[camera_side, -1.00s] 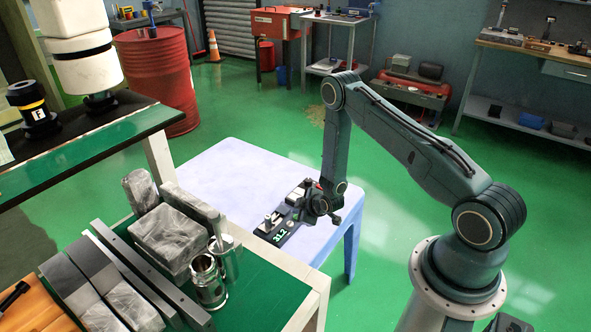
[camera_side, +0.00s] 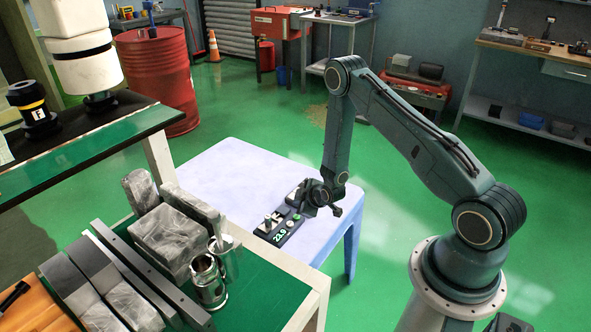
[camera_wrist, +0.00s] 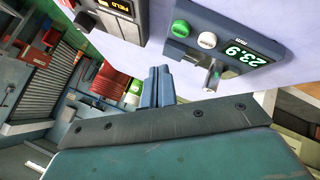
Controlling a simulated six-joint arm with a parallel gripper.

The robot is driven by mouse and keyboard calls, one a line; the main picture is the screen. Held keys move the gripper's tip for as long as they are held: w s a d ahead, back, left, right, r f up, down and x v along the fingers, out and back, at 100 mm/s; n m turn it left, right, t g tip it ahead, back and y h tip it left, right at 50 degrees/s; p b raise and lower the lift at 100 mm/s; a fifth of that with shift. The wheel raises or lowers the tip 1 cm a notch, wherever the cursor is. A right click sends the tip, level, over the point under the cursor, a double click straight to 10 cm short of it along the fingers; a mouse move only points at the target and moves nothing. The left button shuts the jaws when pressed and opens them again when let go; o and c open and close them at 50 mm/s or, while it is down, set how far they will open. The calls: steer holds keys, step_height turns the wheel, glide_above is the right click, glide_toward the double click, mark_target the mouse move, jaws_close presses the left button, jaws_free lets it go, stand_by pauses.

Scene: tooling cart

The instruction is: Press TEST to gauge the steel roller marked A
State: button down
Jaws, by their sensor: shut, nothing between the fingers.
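A dark gauge (camera_side: 279,237) lies on the pale table. Its green digits read 23.9 in the wrist view (camera_wrist: 243,60), beside a green button (camera_wrist: 181,28) and a white button (camera_wrist: 207,40). I cannot read any button as TEST. A small shiny metal cylinder (camera_wrist: 215,76) sits at the gauge's edge; no letter A is legible on it. My gripper's closed fingers (camera_wrist: 159,84) are empty and stand apart from the buttons in the picture.
A second device (camera_wrist: 113,12), its display reading HELD, lies beside the gauge. Shiny metal cylinders (camera_side: 208,281) and grey blocks (camera_side: 171,238) crowd the cart at lower left. The pale table (camera_side: 235,165) is bare behind the gauge.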

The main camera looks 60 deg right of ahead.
steer(key=shift+r, duration=0.8)
steer(key=s+a+r+m+g+y, duration=0.1)
steer(key=a+r, duration=0.4)
steer(key=r, duration=0.9)
steer(key=s+a+r+m+y, duration=0.1)
steer(key=a+r, duration=0.3)
steer(key=r, duration=1)
steer(key=s+a+r+m, duration=0.1)
steer(key=s+r, duration=0.3)
steer(key=s, duration=0.5)
steer(key=s+a+r+m+g, duration=0.1)
steer(key=s+a+r, duration=0.3)
steer(key=s, duration=0.5)
steer(key=s+a+r+m+g, duration=0.1)
steer(key=s+a+r, duration=0.2)
steer(key=s, duration=0.6)
steer(key=shift+a+r+y, duration=0.15)
steer(key=shift+r+y, duration=0.25)
steer(key=shift+r, duration=0.55)
steer(key=shift+w, duration=0.1)
stand_by(0.4)
